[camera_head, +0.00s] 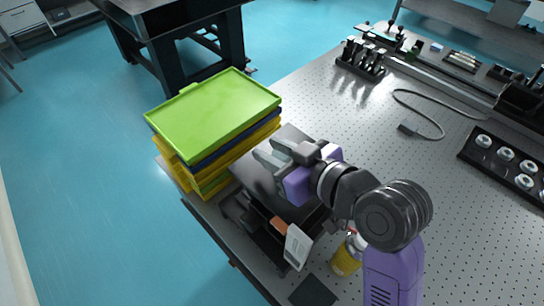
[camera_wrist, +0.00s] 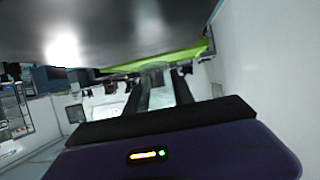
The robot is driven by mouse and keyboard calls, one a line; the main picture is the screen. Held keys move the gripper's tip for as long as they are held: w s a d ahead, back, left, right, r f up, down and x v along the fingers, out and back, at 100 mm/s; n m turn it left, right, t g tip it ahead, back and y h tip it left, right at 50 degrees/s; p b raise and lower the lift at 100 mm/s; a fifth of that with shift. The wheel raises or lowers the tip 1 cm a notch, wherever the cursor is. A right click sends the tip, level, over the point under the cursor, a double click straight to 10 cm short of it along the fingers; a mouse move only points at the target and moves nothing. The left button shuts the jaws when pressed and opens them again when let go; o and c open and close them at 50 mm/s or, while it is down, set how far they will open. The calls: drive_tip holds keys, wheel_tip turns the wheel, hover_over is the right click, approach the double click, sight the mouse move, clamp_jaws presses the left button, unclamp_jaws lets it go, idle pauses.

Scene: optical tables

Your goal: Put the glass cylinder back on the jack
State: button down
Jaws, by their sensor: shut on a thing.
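My gripper (camera_head: 267,149) is shut on the glass cylinder and reaches to the left over the jack's dark top plate (camera_head: 250,176). In the wrist view, the clear glass cylinder (camera_wrist: 159,86) shows faintly between the two dark fingers. It is hard to make out in the head view. The jack stands near the table's front-left edge, its lower part partly hidden. A dark, shiny surface, apparently its plate (camera_wrist: 110,30), fills the top of the wrist view. I cannot tell whether the cylinder touches the plate.
A stack of trays, green (camera_head: 213,112) on top, stands just beyond the jack. A white-labelled object (camera_head: 298,247) and a yellow container (camera_head: 347,256) are near the front edge. A black post rack (camera_head: 361,66) and a cable (camera_head: 432,112) lie farther back. The middle of the perforated table (camera_head: 340,125) is mostly clear.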

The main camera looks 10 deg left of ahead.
drive_tip(key=shift+f, duration=1.25)
drive_tip(key=shift+f, duration=0.15)
drive_tip(key=c, duration=1.1)
unclamp_jaws()
drive_tip(key=shift+o, duration=0.2)
drive_tip(key=shift+s+d+r, duration=0.1)
drive_tip(key=shift+d+r, duration=0.05)
drive_tip(key=shift+r, duration=0.1)
drive_tip(key=b+v, duration=0.1)
drive_tip(key=v, duration=1)
drive_tip(key=shift+s+d+r, duration=0.15)
drive_tip(key=shift+s+d, duration=0.05)
drive_tip(key=shift+s, duration=0.05)
